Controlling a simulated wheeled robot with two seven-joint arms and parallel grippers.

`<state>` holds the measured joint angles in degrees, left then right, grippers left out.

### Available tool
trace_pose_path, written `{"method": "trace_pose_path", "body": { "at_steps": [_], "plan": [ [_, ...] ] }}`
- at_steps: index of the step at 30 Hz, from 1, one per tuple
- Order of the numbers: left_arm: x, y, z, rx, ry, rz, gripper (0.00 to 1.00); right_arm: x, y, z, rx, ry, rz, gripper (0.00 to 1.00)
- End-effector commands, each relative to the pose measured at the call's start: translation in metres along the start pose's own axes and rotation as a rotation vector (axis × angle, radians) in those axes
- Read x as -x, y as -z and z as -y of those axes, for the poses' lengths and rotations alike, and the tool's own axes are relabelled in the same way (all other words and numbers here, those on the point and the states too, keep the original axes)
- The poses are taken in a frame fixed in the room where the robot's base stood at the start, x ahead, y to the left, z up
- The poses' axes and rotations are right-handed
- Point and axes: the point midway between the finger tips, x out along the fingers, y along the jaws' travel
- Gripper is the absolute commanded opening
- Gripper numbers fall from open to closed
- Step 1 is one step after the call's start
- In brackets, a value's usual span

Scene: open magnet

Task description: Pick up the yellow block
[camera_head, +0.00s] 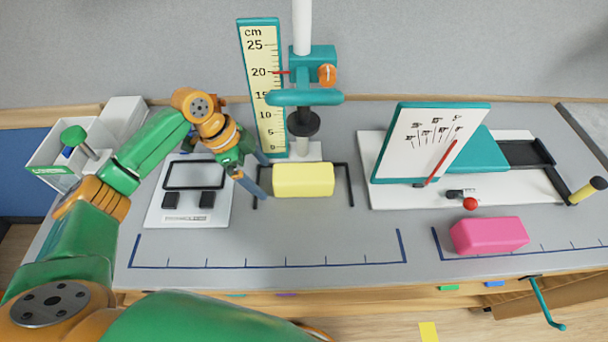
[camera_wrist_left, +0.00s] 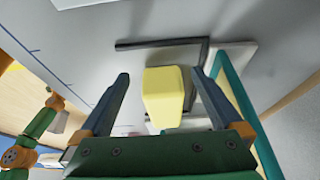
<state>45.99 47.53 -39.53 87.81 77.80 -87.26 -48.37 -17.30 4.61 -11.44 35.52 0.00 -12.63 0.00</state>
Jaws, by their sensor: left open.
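The yellow block (camera_head: 303,180) lies on the grey table top, inside a low black frame (camera_head: 347,186), in front of the teal measuring stand. My left gripper (camera_head: 262,181) is open just left of the block, its fingers pointing toward it. In the left wrist view, the block (camera_wrist_left: 165,92) shows between the two spread fingers of the gripper (camera_wrist_left: 158,76), with a gap on each side. I cannot tell whether the fingertips have passed its near end. My right gripper is not seen clearly.
A tall ruler (camera_head: 263,85) and a white pole with a teal clamp (camera_head: 305,97) stand close behind the block. A white scale-like device (camera_head: 190,217) is at left. A white board with a chart (camera_head: 433,140) and a pink block (camera_head: 489,235) are at right. The table front is clear.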

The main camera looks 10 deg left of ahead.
Motion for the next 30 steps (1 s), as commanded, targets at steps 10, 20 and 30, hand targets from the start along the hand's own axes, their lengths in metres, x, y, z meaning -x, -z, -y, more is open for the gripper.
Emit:
{"method": "trace_pose_path", "body": {
  "at_steps": [10,20,30],
  "plan": [
    [-0.018,0.063,-0.001,-0.002,-0.002,-0.001,1.00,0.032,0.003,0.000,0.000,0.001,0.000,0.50],
    [-0.043,0.078,0.000,0.001,0.000,0.001,1.00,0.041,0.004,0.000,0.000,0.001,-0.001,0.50],
    [-0.043,0.077,0.000,0.002,0.000,0.001,0.30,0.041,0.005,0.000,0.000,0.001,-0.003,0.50]
  ]
}}
